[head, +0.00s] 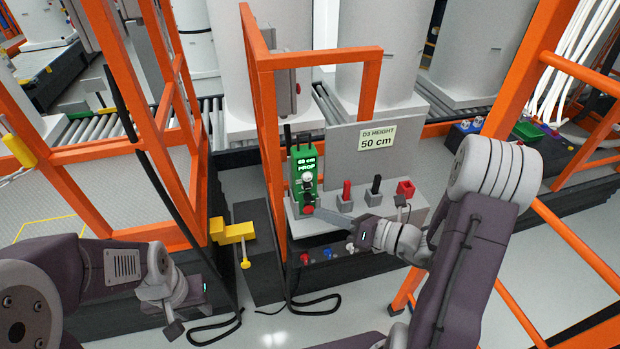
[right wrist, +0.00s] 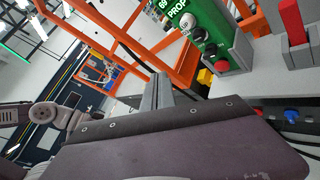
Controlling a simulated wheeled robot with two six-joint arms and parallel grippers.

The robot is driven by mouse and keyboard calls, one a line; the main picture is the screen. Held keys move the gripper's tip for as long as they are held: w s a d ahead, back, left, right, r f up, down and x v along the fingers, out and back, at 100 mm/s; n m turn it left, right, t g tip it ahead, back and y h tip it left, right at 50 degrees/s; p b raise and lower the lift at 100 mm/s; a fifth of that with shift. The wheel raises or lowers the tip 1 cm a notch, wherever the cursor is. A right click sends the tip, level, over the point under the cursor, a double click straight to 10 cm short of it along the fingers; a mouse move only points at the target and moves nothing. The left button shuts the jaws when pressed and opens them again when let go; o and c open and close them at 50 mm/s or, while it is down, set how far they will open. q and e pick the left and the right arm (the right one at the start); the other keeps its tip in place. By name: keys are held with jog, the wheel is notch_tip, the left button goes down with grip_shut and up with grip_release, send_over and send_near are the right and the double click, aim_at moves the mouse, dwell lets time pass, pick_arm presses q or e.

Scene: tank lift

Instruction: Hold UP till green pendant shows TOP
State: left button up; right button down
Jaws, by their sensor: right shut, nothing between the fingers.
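A sign (head: 376,138) reads D3 HEIGHT 50 cm. A yellow latch (head: 232,232) is to the left. Black cables lie on the floor.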

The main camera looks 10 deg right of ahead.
jog(key=w, duration=0.9)
jog(key=shift+a, duration=0.15)
dwell(1.9)
jog(key=shift+w+p, duration=0.35)
jog(key=shift+w, duration=0.55)
dwell(1.9)
jog(key=shift+s, duration=1)
jog(key=shift+s, duration=0.1)
jog(key=shift+s, duration=2.4)
